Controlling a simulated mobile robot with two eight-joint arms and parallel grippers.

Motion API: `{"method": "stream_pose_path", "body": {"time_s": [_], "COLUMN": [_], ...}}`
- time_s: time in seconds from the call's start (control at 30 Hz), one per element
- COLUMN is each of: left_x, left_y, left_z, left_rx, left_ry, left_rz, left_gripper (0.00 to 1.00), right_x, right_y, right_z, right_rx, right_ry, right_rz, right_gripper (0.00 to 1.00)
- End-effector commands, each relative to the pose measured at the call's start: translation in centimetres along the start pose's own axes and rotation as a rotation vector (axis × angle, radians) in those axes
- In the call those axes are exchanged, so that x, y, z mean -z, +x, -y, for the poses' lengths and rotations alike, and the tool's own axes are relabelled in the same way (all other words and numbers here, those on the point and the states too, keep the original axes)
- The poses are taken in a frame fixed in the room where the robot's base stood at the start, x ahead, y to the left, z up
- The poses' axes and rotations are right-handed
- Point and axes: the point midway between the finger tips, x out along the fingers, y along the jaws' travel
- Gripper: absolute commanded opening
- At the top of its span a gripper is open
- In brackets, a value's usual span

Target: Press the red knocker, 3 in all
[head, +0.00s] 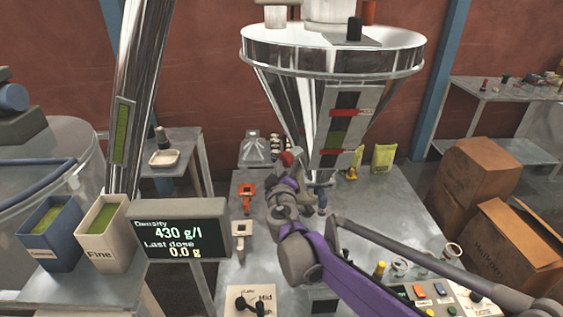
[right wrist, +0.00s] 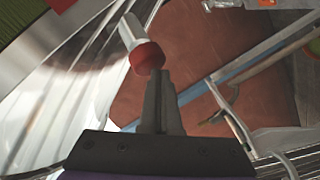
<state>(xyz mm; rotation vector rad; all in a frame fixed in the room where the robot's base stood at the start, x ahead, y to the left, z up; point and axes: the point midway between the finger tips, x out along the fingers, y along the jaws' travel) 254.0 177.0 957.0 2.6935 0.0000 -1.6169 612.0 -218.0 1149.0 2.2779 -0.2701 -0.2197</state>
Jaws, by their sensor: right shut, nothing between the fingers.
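The red knocker (head: 286,158) sits at the lower left side of the shiny steel hopper cone. In the right wrist view the red knocker (right wrist: 146,57) is a round red head on a pale cylinder beside the metal cone. My right gripper (head: 287,172) is shut and empty, just below the knocker in the head view. In the right wrist view its closed fingertips (right wrist: 160,78) are at the edge of the red head; I cannot tell if they touch it. My left gripper is not in view.
A display (head: 180,240) reads density 430 g/l and last dose 0.0 g. The steel hopper (head: 275,85) stands over the grey table (head: 375,215). A control panel (head: 435,300) is at the front right. Cardboard boxes (head: 480,175) stand at the right. Two bins (head: 103,240) stand left.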

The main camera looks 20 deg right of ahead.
Motion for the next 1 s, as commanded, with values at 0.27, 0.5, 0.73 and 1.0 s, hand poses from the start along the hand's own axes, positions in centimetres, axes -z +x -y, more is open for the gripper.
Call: {"method": "stream_pose_path", "body": {"time_s": [0.27,0.5,0.73,1.0], "left_x": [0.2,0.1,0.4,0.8], "left_y": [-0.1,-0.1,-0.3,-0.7], "left_z": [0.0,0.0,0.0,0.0], "left_rx": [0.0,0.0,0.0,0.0], "left_ry": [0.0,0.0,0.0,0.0], "left_rz": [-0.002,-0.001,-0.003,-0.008], "left_gripper": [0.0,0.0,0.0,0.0], "right_x": [0.8,0.8,1.4,2.9], "right_y": [-1.1,-1.2,-1.9,-3.8], "right_z": [0.8,0.8,1.4,2.7], "right_rx": [0.001,0.0,0.001,0.001], "right_ry": [0.0,0.0,0.001,0.001], "right_rz": [-0.001,0.0,-0.002,-0.002], "right_gripper": [0.0,0.0,0.0,0.0]}}
